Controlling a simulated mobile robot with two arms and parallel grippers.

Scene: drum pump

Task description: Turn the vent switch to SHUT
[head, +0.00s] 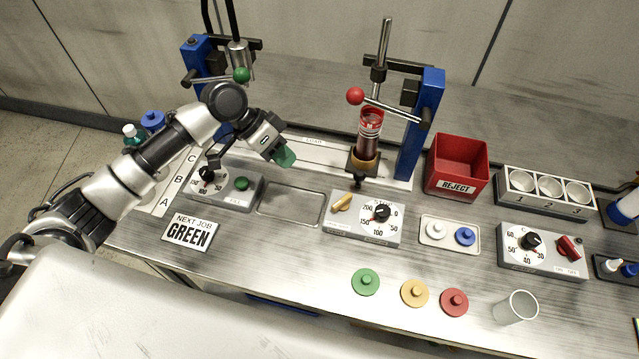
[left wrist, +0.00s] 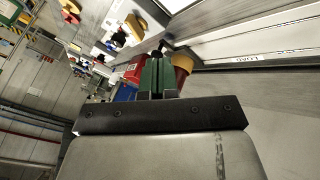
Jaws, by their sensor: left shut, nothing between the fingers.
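A grey control box (head: 361,231) stands mid-table with a yellow switch knob (head: 343,203) at its left and a black-pointer dial (head: 381,213) beside it. The lettering by the yellow knob is too small to read. My left gripper (head: 285,157) has green fingertips, shut with nothing between them. It hangs in the air above the back of the table, up and left of the yellow knob and not touching it. In the left wrist view the shut green fingers (left wrist: 157,76) point towards the control box side, and a yellow knob (left wrist: 118,41) shows beyond them. My right gripper is not in view.
A press with a blue post (head: 420,125) and red-ball lever stands behind the box. An empty metal tray recess (head: 291,203) lies left of it. Another box with a red switch (head: 568,248) stands further right.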

